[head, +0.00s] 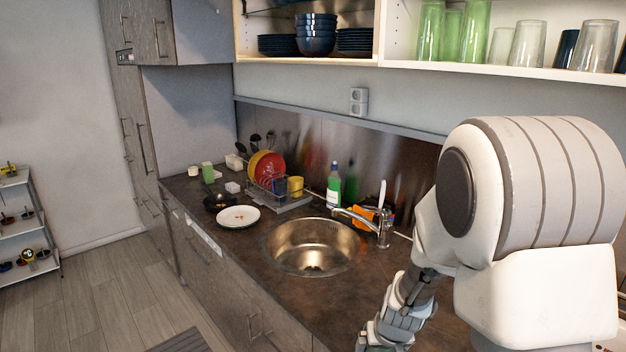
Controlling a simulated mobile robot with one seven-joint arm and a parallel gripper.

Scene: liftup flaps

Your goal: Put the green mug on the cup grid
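My gripper (384,341) is at the bottom edge of the head view, over the counter right of the sink. Its fingertips are cut off or hidden, so I cannot tell whether it is open or shut. A small greenish patch (374,349) shows right at the gripper on the bottom edge; too little shows to tell if it is the green mug. No other green mug is clearly visible. A dish rack (292,204) stands behind the sink with red and yellow plates, a blue mug (280,187) and a yellow mug (295,187). I cannot tell if this rack is the cup grid.
The sink (313,247) is empty, with a faucet (383,228) at its right. A white plate (238,216) and a dark pan (220,202) lie left. Green glasses (452,35) stand on the upper shelf. My arm hides the right counter.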

